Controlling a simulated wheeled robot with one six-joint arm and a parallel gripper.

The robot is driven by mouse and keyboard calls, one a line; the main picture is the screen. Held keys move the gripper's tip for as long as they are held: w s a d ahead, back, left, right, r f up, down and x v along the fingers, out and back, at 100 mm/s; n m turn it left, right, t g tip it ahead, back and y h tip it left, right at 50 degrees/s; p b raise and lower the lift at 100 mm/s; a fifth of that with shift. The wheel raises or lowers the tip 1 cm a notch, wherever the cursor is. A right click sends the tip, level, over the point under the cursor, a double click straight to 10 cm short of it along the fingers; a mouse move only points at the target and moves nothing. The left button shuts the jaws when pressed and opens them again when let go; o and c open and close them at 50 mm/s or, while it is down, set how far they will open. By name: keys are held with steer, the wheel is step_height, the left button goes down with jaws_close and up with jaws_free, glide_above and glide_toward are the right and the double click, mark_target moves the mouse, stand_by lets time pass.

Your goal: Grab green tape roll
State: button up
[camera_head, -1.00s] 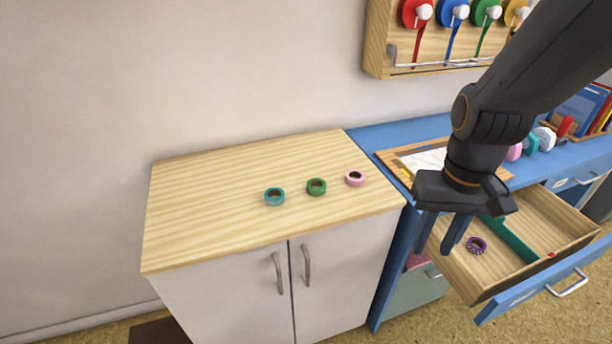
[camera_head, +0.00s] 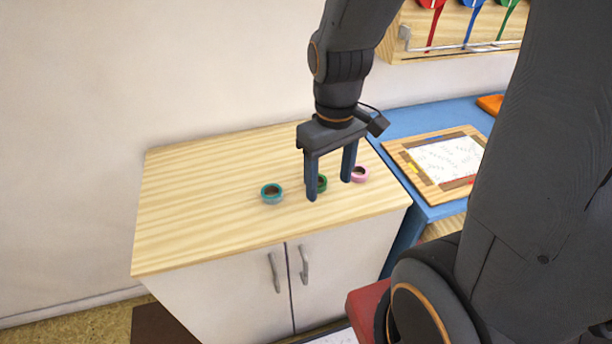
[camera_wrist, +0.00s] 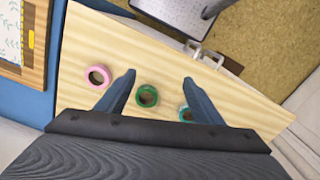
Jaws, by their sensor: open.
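The green tape roll (camera_head: 321,184) lies flat on the wooden cabinet top (camera_head: 200,190), partly hidden behind a finger of my gripper (camera_head: 329,190) in the head view. In the wrist view the green roll (camera_wrist: 147,96) shows whole, between the two fingers of my gripper (camera_wrist: 158,84). My gripper is open and empty, pointing down above the cabinet top. The teal tape roll (camera_head: 271,193) lies to the left of the green one in the head view. The pink tape roll (camera_head: 359,174) lies to the right, close to the right finger in that picture.
A blue desk (camera_head: 400,118) adjoins the cabinet on the right, with a framed paper board (camera_head: 447,160) on it. Tape dispensers hang on a wall rack (camera_head: 440,45). The left part of the cabinet top is clear.

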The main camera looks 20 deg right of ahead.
steer(key=w+r+n+p, duration=0.2)
steer(key=w+n+p, duration=0.55)
steer(key=n, duration=0.65)
steer(key=shift+n, duration=0.3)
steer(key=shift+s+f+p, duration=0.15)
steer(key=shift+f+p, duration=0.45)
steer(key=shift+f, duration=1.25)
steer(key=shift+s+f+p, duration=0.15)
steer(key=shift+f+p, duration=0.45)
steer(key=shift+f, duration=1.25)
steer(key=c, duration=1.1)
steer(key=shift+r, duration=0.1)
